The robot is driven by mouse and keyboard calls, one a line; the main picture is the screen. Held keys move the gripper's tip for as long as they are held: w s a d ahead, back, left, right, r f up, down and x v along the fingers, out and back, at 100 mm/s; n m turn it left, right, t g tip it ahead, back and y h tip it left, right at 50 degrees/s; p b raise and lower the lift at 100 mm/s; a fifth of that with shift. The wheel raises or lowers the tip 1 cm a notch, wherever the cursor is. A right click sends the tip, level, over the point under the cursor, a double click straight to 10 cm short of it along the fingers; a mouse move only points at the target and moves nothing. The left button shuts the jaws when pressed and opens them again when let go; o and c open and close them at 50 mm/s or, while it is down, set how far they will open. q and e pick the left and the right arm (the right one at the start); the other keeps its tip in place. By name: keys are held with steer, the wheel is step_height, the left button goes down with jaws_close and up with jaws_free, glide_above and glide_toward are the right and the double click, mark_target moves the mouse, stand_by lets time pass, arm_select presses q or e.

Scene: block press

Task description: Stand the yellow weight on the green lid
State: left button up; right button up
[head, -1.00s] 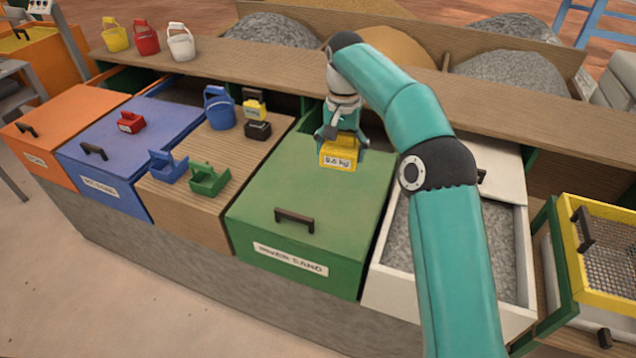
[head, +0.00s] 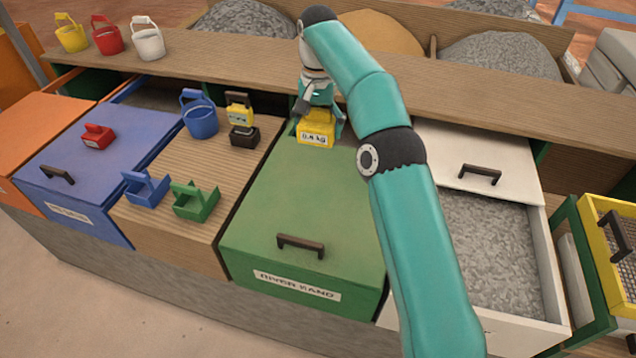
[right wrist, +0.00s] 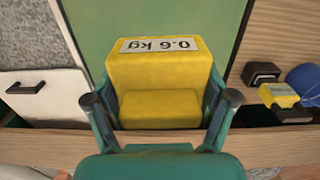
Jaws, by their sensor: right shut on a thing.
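A yellow weight marked 0.6 kg (head: 315,133) is held in my right gripper (head: 319,118). The right wrist view shows the same weight (right wrist: 158,75) between the two fingers of the gripper (right wrist: 160,98). The green lid (head: 310,195), with a dark handle near its front, is closed and bare in front of the weight. The weight is over the back part of the lid. I cannot tell whether its base touches the lid. My left gripper is not in view.
A smaller yellow weight (head: 239,114) and a black weight (head: 244,136) stand left of the lid, near a blue bucket (head: 199,117). Blue (head: 146,188) and green (head: 194,201) scoops lie in front. Right of the lid is an open gravel bin (head: 490,245). A wooden ledge (head: 240,58) runs behind.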

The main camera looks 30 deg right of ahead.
step_height(320, 180, down, 5)
steer(key=b, duration=0.3)
glide_above(322, 192)
step_height(322, 192, down, 9)
steer(key=shift+f, duration=2.5)
steer(key=shift+f, duration=0.15)
steer(key=o, duration=1.6)
steer(key=shift+a, duration=0.1)
step_height(322, 192, up, 12)
steer(key=shift+r+p, duration=0.1)
steer(key=shift+p, duration=0.2)
